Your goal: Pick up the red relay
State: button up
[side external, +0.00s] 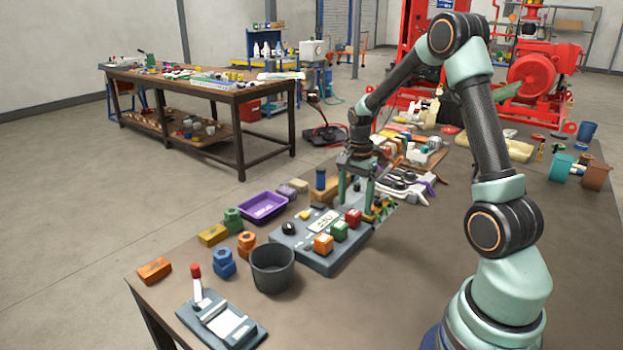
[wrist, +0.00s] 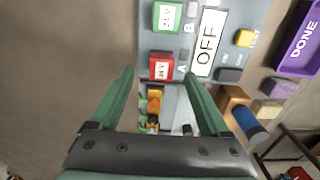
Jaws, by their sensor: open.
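The red relay (side external: 353,217) is a small red block at the right end of a row on the grey panel (side external: 318,262). It also shows in the wrist view (wrist: 161,66), with a white label on top. My gripper (side external: 357,205) is open and empty, its green fingers pointing down over the panel. In the wrist view, the fingertips (wrist: 160,78) lie on either side of the relay's near end, with a gap on both sides. I cannot tell whether the tips are above it or level with it. A purple tray (side external: 263,207) marked DONE sits left of the panel.
A green relay (side external: 339,231) and an orange relay (side external: 323,244) sit beside the red one. A dark bucket (side external: 272,269) and coloured blocks stand to the left. Tools and boxes crowd the table behind my gripper. The table's front right is clear.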

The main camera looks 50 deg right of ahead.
aim_at(353, 212)
notch_tip(353, 212, down, 5)
jog(key=shift+w+r, duration=0.1)
jog(key=shift+r, duration=0.1)
grip_shut()
jog(key=shift+r, duration=0.2)
notch_tip(353, 212, up, 20)
dwell(0.5)
